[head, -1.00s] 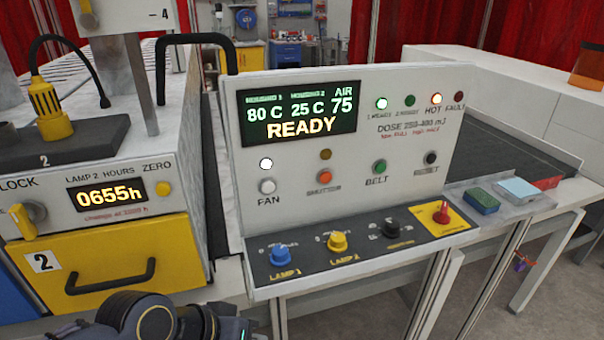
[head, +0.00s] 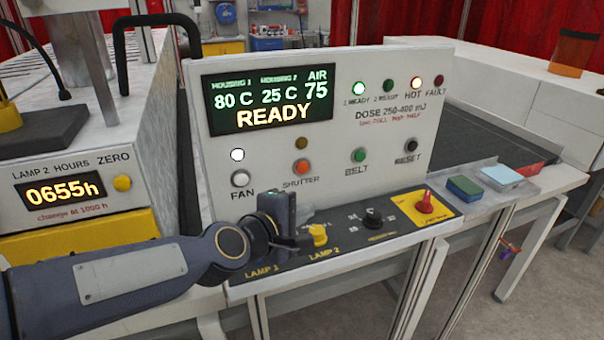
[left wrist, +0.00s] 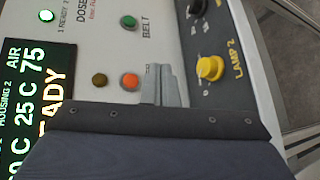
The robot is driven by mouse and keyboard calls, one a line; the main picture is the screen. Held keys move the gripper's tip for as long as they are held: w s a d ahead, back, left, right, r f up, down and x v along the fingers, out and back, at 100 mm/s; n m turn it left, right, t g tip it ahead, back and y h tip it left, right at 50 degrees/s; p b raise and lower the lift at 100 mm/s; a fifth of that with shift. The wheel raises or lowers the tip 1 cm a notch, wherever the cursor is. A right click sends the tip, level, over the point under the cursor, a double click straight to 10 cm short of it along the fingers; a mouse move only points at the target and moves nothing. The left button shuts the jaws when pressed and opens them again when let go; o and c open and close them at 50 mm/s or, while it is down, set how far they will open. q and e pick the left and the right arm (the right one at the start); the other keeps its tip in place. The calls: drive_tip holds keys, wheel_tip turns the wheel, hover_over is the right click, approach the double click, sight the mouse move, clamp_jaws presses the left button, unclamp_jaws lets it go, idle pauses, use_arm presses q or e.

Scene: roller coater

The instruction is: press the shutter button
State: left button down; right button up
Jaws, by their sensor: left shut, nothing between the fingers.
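The orange shutter button (head: 301,166) sits on the upright face of the control panel, above the SHUTTER label and below an unlit amber lamp (head: 301,143). In the left wrist view the shutter button (left wrist: 130,81) shows just beyond the gripper's dark body. My left gripper (left wrist: 168,88) is shut and empty, its grey fingers pointing at the panel to one side of the button. In the head view the left gripper (head: 302,212) is in front of the panel, below the shutter button. I cannot tell how far its tips are from the panel face. My right gripper is not in view.
The green belt button (head: 358,155), black reset button (head: 411,146) and white fan button (head: 240,178) share the panel face. The yellow lamp 2 knob (head: 318,235) and red switch (head: 424,201) are on the lower ledge. Green and light-blue blocks lie at right.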

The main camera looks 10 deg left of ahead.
sight(302, 167)
use_arm(q)
drive_tip(key=w+n+y, duration=0.1)
drive_tip(key=n, duration=0.1)
drive_tip(key=w+d+n+t, duration=0.1)
drive_tip(key=w+n, duration=0.1)
drive_tip(key=w+d+n+y, duration=0.1)
drive_tip(key=w+n, duration=0.1)
drive_tip(key=shift+w+d+f+t+y+b, duration=0.2)
drive_tip(key=shift+f+t+y+b, duration=0.1)
drive_tip(key=shift+f+t+b, duration=0.1)
drive_tip(key=w+a+b, duration=0.2)
drive_tip(key=w+a, duration=0.3)
drive_tip(key=w, duration=0.2)
drive_tip(key=shift+w+b, duration=0.2)
drive_tip(key=shift+b, duration=0.1)
idle(1.8)
drive_tip(key=shift+w+a, duration=0.15)
drive_tip(key=shift+w, duration=0.1)
